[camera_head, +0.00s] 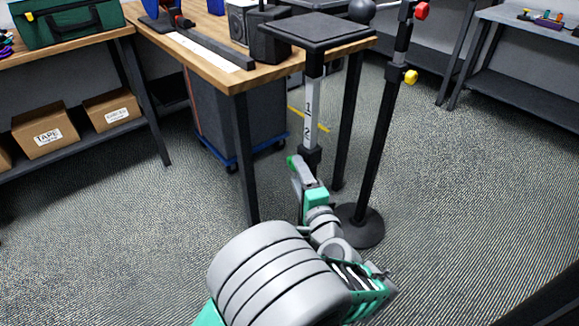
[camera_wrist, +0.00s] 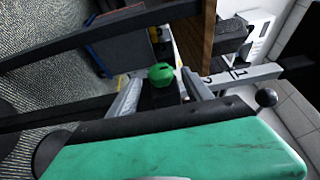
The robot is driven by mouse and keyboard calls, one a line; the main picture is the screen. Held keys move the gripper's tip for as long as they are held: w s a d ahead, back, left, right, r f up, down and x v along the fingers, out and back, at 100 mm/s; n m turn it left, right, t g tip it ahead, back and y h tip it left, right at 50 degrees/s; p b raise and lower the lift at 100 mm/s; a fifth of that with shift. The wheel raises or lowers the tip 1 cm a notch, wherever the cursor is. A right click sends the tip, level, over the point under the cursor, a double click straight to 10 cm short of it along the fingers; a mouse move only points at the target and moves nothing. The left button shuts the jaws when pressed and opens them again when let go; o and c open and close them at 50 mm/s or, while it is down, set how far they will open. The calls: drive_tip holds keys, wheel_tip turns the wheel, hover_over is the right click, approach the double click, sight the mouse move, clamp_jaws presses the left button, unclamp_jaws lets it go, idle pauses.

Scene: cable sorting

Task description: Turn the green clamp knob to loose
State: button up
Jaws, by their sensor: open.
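The green clamp knob (camera_wrist: 162,76) shows in the wrist view, with a small dark mark on its face. It lies between the tips of my gripper (camera_wrist: 161,88), with a finger on either side and no clear contact. My gripper is open; how deep the knob sits between the fingers I cannot tell. In the head view my gripper (camera_head: 304,174) is low beside the stand's post, and a small green part (camera_head: 291,161), probably the knob, shows at its tip. The post's white numbered scale (camera_head: 312,105) rises above the black collar (camera_head: 311,156) to a square black top plate (camera_head: 319,29).
A wooden table (camera_head: 262,72) stands just behind the post, its dark legs close to my gripper. A second black pole on a round base (camera_head: 362,228), with red and yellow knobs (camera_head: 410,77), stands close at the right. Open carpet lies left and right.

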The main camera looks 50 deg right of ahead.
drive_tip(key=b+x, duration=0.1)
drive_tip(key=x, duration=0.6)
drive_tip(key=shift+w+d, duration=0.2)
drive_tip(key=shift+w, duration=0.1)
clamp_jaws()
